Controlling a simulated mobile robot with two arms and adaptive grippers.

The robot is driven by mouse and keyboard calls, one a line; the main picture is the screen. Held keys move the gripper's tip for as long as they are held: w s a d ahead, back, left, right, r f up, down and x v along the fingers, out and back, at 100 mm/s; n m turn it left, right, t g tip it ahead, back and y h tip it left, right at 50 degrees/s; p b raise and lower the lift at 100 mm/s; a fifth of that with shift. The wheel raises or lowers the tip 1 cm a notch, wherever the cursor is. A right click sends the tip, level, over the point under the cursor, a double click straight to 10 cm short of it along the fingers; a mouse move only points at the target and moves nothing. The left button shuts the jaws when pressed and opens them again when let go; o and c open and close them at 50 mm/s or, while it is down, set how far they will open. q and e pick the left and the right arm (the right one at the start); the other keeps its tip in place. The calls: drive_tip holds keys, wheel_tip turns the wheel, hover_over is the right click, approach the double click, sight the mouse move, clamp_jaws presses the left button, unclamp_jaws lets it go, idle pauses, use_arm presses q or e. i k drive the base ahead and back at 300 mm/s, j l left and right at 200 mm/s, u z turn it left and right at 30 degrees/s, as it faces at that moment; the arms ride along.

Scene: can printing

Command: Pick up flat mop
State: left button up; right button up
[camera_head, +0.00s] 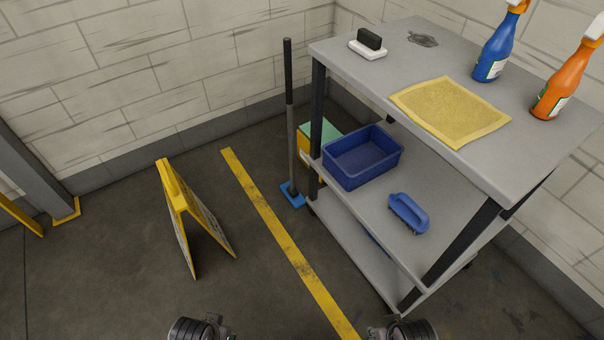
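The flat mop (291,130) stands upright on the floor, just left of the grey cart. It has a black upper grip, a grey lower pole and a small blue head (293,195) on the floor. Part of the head's right side is close to the cart's leg. Parts of my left arm (199,328) and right arm (404,329) show at the bottom edge, well away from the mop. The fingertips of both grippers are out of the picture.
The cart (385,78) carries a brush, a yellow cloth (451,110) and spray bottles on top, with a blue bin (362,158) and blue brush (408,212) below. A yellow floor sign (183,212) stands left. Floor between sign and cart is clear, crossed by a yellow line.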

sight(296, 199)
drive_tip(key=i+j+z, duration=0.1)
drive_tip(key=z, duration=0.3)
drive_tip(key=i+j+z, duration=0.1)
drive_tip(key=z, duration=0.35)
drive_tip(key=i+j+z, duration=0.1)
drive_tip(key=z, duration=0.3)
drive_tip(key=j, duration=0.1)
